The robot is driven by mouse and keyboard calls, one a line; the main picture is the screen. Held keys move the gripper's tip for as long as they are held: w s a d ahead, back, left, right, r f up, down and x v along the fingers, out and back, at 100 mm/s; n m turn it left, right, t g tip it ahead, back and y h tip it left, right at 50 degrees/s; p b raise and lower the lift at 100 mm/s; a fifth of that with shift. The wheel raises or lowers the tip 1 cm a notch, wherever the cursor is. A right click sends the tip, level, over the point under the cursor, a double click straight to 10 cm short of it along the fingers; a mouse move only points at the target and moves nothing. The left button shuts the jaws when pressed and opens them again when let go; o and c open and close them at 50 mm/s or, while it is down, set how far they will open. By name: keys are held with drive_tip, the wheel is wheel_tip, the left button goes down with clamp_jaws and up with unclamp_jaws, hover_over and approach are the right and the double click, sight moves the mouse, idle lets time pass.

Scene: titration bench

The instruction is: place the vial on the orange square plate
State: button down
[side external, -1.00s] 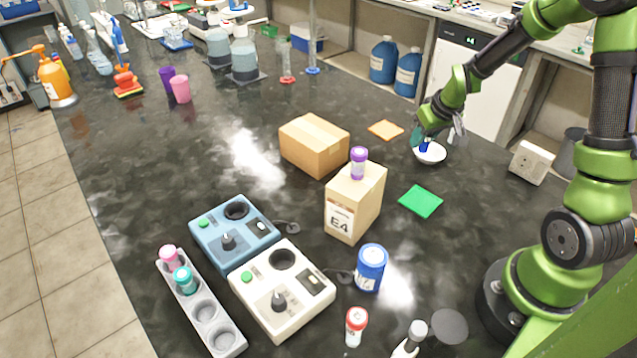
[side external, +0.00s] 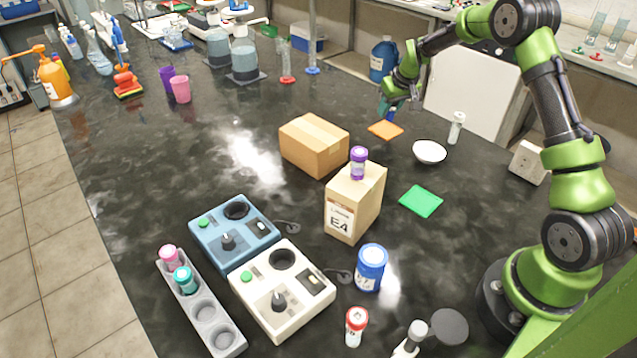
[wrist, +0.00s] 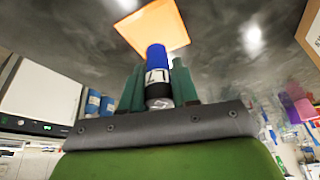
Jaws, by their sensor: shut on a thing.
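The blue-capped vial (wrist: 157,75) with a white label is held between the teal fingers of my gripper (wrist: 159,88) in the wrist view. In the side view my gripper (side external: 390,104) is shut on the vial (side external: 391,114), which is small and partly hidden there. The orange square plate (side external: 386,130) lies flat and bare on the dark bench, just below the gripper in that view. It also shows past the vial's cap in the wrist view (wrist: 170,30). The vial appears to be above the bench, near the plate's back edge; the exact gap cannot be told.
A white bowl (side external: 430,151) and a white-capped vial (side external: 456,128) stand right of the orange plate. A cardboard box (side external: 314,144) is to its left. A green square (side external: 421,201) and an E4 box (side external: 355,202) with a purple-capped vial (side external: 358,163) are nearer.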

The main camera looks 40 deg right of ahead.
sight(385, 128)
drive_tip(key=shift+w+d, duration=0.15)
drive_tip(key=shift+w, duration=0.25)
drive_tip(key=shift+w+d+f, duration=0.1)
drive_tip(key=shift+w+f, duration=0.05)
drive_tip(key=shift+f, duration=1.65)
drive_tip(key=shift+f, duration=0.15)
drive_tip(key=c, duration=0.8)
unclamp_jaws()
drive_tip(key=shift+c, duration=0.2)
